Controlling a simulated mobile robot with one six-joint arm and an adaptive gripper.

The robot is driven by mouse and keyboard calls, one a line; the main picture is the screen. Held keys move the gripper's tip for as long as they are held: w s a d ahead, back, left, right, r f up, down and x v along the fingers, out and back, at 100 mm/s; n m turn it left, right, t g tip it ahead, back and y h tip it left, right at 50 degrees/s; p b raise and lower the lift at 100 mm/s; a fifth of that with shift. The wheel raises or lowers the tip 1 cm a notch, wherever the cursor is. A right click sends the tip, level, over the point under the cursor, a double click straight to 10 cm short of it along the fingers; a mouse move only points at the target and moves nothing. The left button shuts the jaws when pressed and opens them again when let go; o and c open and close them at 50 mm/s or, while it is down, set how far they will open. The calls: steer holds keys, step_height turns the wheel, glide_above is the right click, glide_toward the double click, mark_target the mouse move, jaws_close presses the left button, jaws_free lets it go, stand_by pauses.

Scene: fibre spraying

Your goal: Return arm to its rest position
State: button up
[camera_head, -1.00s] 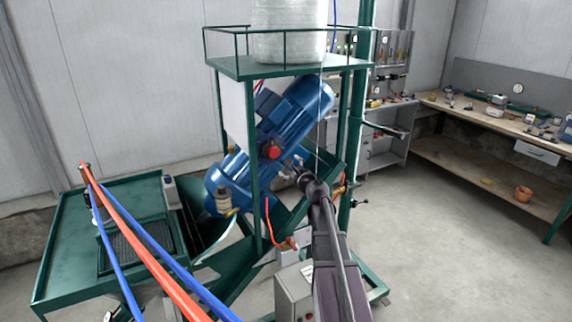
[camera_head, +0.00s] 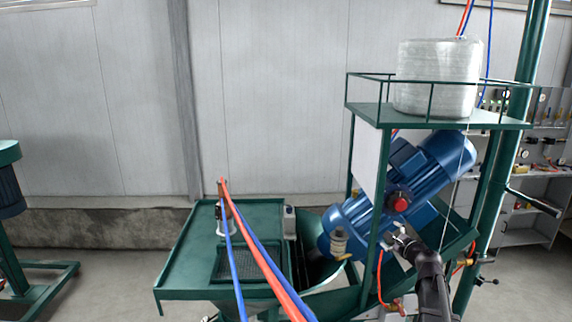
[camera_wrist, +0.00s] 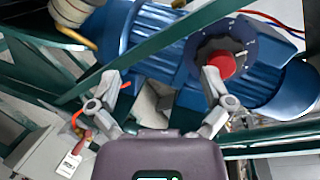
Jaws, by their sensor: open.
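My arm (camera_head: 432,280) rises at the lower right of the head view, in front of the spraying machine. My gripper (camera_head: 396,240) is at its upper end, just below a red knob (camera_head: 399,203) on the blue motor (camera_head: 445,160). In the wrist view my gripper (camera_wrist: 162,84) has its two fingers spread wide with nothing held between them. The red knob (camera_wrist: 221,65) shows close to the right fingertip; I cannot tell whether they touch. The blue motor (camera_wrist: 165,45) fills the background behind the fingers.
Green frame bars (camera_wrist: 190,30) cross close by the gripper. A white fibre spool (camera_head: 437,78) stands on the railed platform above. Red and blue hoses (camera_head: 262,250) cross a green table (camera_head: 190,250) at left. Bare floor (camera_head: 110,270) shows farther left.

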steer(key=s+a+f+n+g+y+b, duration=0.1)
steer(key=s+a+f+n+g, duration=0.3)
steer(key=s+a+f+n, duration=0.3)
steer(key=s+a+f+n+g+y+b, duration=0.1)
steer(key=s+a+f+n+g, duration=0.4)
steer(key=a, duration=0.5)
steer(key=s+f+n+g+h, duration=0.2)
steer(key=s+n, duration=0.1)
steer(key=s, duration=0.2)
steer(key=s+a+f+n+g+h, duration=0.1)
steer(key=s+f+n+g+h, duration=0.1)
steer(key=s, duration=0.3)
steer(key=s+f+n+g+h+b, duration=0.1)
steer(key=s+f+n+g+h, duration=0.1)
steer(key=s, duration=0.4)
steer(key=f+n+g, duration=0.1)
steer(key=n, duration=0.1)
steer(key=shift+a+f+n, duration=0.2)
steer(key=shift+a+n, duration=0.05)
steer(key=shift+n, duration=0.05)
stand_by(1.4)
steer(key=c, duration=0.6)
